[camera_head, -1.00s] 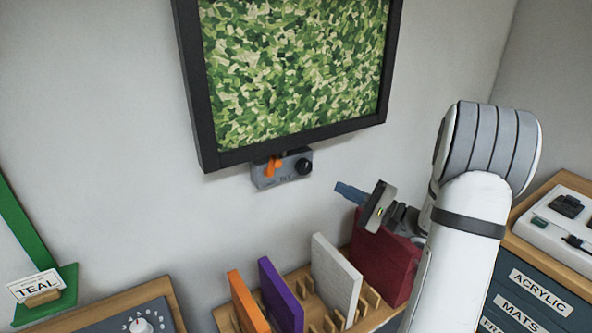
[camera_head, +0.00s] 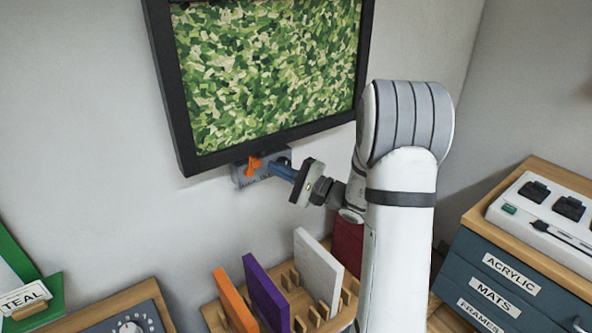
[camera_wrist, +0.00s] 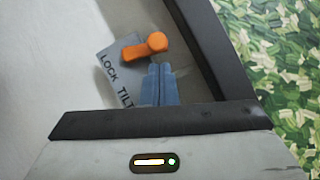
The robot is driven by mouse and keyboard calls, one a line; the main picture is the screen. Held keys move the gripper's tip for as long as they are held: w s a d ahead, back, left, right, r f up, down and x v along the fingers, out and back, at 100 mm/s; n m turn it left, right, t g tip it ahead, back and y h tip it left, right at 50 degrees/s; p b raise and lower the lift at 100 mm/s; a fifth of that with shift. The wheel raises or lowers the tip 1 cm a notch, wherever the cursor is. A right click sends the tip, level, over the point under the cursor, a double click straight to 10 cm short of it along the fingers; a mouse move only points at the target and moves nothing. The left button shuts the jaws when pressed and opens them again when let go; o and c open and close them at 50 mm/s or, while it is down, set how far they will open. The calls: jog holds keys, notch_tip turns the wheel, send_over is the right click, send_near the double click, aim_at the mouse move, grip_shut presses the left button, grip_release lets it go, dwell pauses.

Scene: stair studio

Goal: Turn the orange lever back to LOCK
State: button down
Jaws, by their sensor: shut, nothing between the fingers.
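The orange lever (camera_head: 254,166) is on a small grey box (camera_head: 240,180) under the lower edge of the framed green picture. In the wrist view the lever (camera_wrist: 130,55) has a rounded end (camera_wrist: 158,42) towards the right. The words LOCK and TILT are on the grey plate (camera_wrist: 104,58) beside it. My gripper (camera_head: 274,168) has its blue fingers shut and empty, in front of the box and just right of the lever. In the wrist view the fingertips (camera_wrist: 158,68) are just below the lever; I cannot tell whether they touch. The black knob is mostly hidden behind my gripper.
The dark picture frame (camera_head: 180,120) is close above the box. Below is a wooden rack (camera_head: 213,318) with orange, purple, white and dark red panels. A drawer cabinet (camera_head: 500,283) stands at right. The wall left of the box is clear.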

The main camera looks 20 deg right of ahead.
jog(key=shift+a+r, duration=0.2)
jog(key=shift+a, duration=0.3)
